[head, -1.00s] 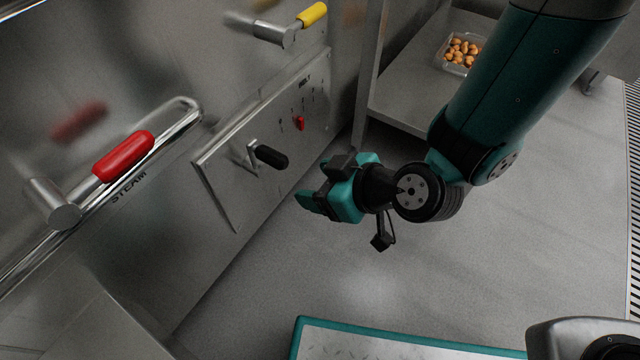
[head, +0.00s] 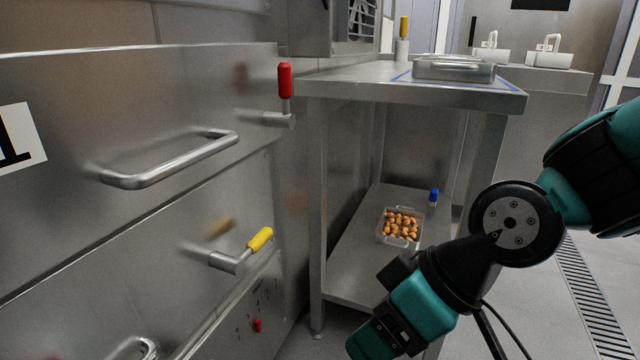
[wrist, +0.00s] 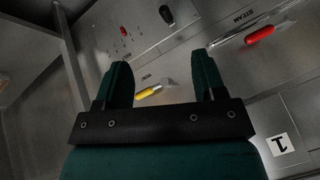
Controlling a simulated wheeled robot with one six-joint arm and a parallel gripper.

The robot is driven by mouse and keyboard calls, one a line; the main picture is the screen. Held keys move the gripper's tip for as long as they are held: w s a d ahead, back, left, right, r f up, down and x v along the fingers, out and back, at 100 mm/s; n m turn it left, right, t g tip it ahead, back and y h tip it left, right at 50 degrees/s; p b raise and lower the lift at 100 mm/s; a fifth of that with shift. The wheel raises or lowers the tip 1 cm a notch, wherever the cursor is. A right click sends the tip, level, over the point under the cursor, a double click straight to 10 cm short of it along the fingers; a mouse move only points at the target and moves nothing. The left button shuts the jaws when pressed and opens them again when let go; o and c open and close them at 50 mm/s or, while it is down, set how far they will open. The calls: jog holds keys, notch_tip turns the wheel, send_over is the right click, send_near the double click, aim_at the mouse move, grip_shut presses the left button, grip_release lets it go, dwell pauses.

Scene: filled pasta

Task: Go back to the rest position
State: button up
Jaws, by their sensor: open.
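My gripper (wrist: 162,84) is open in the wrist view, with its two teal fingers apart and nothing between them touching. Beyond the fingers is the steel machine front with a yellow-handled lever (wrist: 155,90). In the head view my gripper (head: 365,346) is at the bottom, right of the machine and in front of the table, with its fingertips partly cut off by the frame edge. The yellow lever (head: 260,239) and a red lever (head: 285,82) stick out from the machine front.
A steel table (head: 400,92) with a lidded steel pan (head: 455,68) on top stands behind my arm. Its lower shelf (head: 345,270) holds a clear tub of brown pieces (head: 400,226) and a small blue-capped item (head: 433,196). A bar handle (head: 170,165) juts from the machine.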

jog(key=s+d+r+m+h+p, duration=0.3)
jog(key=s+d+r, duration=0.2)
jog(key=d+r, duration=0.35)
notch_tip(320, 180, up, 37)
jog(key=p, duration=3.7)
jog(key=shift+a+f+g, duration=0.15)
jog(key=shift+f+g, duration=0.05)
jog(key=shift+g, duration=0.2)
jog(key=shift+s, duration=0.1)
